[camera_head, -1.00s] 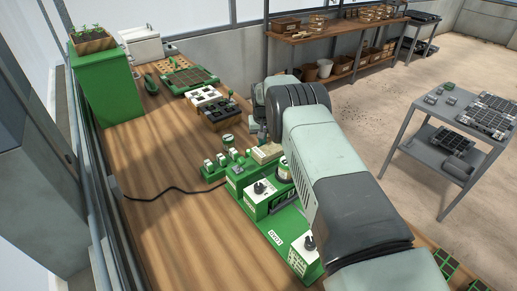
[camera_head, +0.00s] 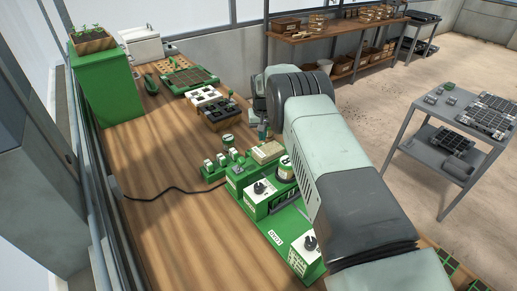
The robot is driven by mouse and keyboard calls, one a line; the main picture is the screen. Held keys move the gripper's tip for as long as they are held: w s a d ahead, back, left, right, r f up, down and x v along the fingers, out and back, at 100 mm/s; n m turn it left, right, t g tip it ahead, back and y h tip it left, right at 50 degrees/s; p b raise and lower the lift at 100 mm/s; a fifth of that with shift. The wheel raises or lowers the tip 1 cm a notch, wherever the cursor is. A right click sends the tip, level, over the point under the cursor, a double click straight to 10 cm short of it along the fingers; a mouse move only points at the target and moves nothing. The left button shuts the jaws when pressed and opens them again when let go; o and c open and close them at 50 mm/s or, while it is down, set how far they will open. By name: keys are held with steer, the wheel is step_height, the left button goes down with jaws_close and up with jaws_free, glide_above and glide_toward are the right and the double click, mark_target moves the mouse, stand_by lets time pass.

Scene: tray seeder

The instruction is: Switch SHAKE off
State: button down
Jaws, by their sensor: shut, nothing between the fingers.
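The green seeder (camera_head: 275,226) stands on the wooden bench, with white panels, black knobs and a round dial (camera_head: 285,171). A row of small white switches (camera_head: 221,160) on a green base sits at its far left end. Their labels are too small to read, so I cannot tell which is SHAKE or how it is set. My gripper (camera_head: 263,132) points down just beyond the tan block (camera_head: 267,152), to the right of the switches and apart from them. It is shut and empty, and mostly hidden behind my wrist.
A black cable (camera_head: 170,190) crosses the bench at the left. The bench's left middle is clear. A grey cart (camera_head: 440,135) stands at the right.

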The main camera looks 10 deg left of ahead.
steer(key=shift+r, duration=1.8)
steer(key=s+d+r+t, duration=0.1)
steer(key=s+d+r, duration=0.3)
steer(key=r, duration=0.6)
steer(key=s+d+r+m, duration=0.1)
steer(key=s+d+r, duration=0.3)
steer(key=r, duration=0.6)
steer(key=s+d+r+t, duration=0.1)
steer(key=s+d+r, duration=0.3)
steer(key=r, duration=0.6)
steer(key=s+d+r, duration=0.3)
steer(key=s+r, duration=0.1)
steer(key=s, duration=0.4)
steer(key=s+d+r, duration=0.3)
steer(key=s, duration=0.4)
steer(key=s+d+f+t, duration=0.1)
steer(key=s+d+f, duration=0.1)
steer(key=s, duration=0.7)
steer(key=s+d+f+m, duration=0.1)
steer(key=s+f, duration=0.1)
steer(key=s, duration=0.8)
steer(key=shift+d+m+t, duration=0.3)
steer(key=shift+d+t, duration=0.05)
steer(key=shift+t, duration=0.05)
